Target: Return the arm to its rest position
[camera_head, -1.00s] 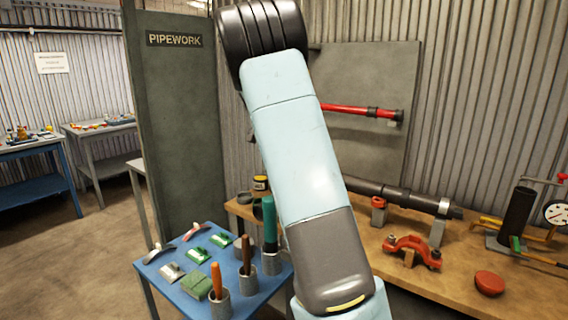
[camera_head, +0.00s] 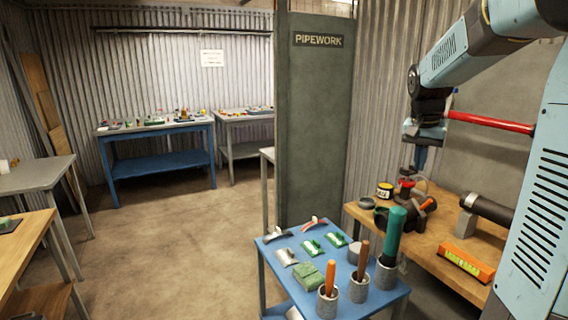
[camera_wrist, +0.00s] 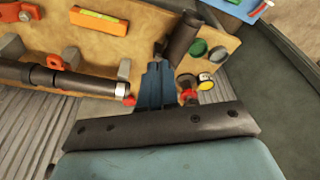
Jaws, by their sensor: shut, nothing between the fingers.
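My arm reaches in from the right in the head view, bent, with my gripper (camera_head: 420,158) pointing down above the back left end of the wooden workbench (camera_head: 440,236). In the wrist view, the blue fingers of my gripper (camera_wrist: 158,70) are together with nothing between them. Their tips appear close to a dark cylinder (camera_wrist: 183,40) lying on the bench. I cannot tell whether they touch anything there.
The blue table (camera_head: 270,262) stands left of the bench, holding brushes in pots, a green-handled tool (camera_head: 394,235) and green blocks. An orange level (camera_head: 467,262) and a dark pipe (camera_head: 488,209) are on the bench. The PIPEWORK partition (camera_head: 313,130) stands behind. Open floor lies left.

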